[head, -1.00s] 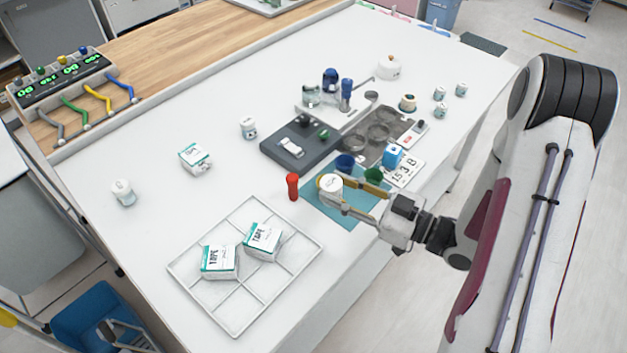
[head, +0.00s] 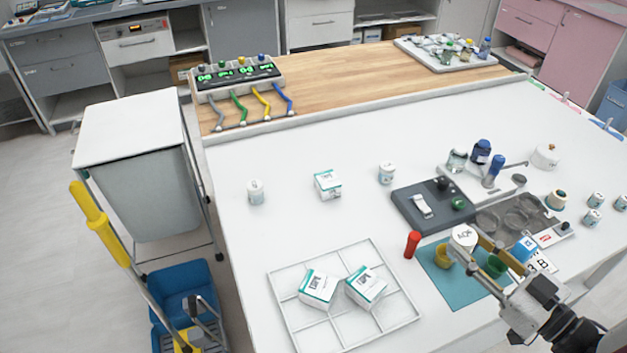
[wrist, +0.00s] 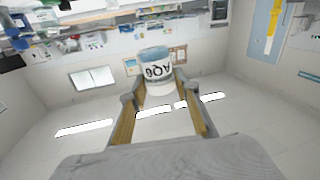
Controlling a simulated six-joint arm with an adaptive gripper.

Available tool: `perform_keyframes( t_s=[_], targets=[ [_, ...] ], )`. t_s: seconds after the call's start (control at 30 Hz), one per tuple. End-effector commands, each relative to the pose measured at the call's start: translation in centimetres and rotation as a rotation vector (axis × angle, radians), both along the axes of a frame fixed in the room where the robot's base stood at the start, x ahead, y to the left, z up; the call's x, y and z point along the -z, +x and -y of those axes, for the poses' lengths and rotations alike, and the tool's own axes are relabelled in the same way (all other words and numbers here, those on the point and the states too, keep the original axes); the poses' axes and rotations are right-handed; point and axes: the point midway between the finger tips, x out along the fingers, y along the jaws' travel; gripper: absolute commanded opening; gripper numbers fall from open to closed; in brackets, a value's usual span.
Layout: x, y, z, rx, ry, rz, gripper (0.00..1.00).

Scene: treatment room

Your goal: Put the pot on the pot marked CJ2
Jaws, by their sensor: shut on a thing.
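My gripper (head: 465,249) is shut on a small white pot (head: 463,236) with a dark-lettered label, its fingers on either side of it. They are above the teal mat (head: 455,290). In the wrist view the held pot (wrist: 158,70) shows between the fingertips (wrist: 158,90), its lettering upside down. Similar white pots stand apart on the white table: one at the left (head: 255,192), one nearer the middle (head: 387,173), and several at the right (head: 591,217). Their labels are too small to read, so I cannot tell which is CJ2.
A wire-divided tray (head: 285,318) holds two tape boxes (head: 318,288). A red object (head: 412,245) stands beside the mat. A dark grey block (head: 408,207), blue bottles (head: 482,151) and a green cup (head: 495,266) crowd the right. The table's left part around a box (head: 328,184) is mostly clear.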

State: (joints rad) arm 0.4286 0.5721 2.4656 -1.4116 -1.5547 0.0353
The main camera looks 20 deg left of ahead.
Motion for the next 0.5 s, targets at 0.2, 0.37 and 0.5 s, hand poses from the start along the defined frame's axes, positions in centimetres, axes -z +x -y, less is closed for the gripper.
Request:
perform_keyframes(
  t_s=[0.2,0.37,0.5],
  targets=[
    [-2.4,0.0,0.0,0.0,0.001,0.001,0.1],
    [-3.5,0.0,0.0,0.0,0.001,0.001,0.1],
    [-4.4,0.0,0.0,0.0,0.001,0.001,0.1]
  ],
)
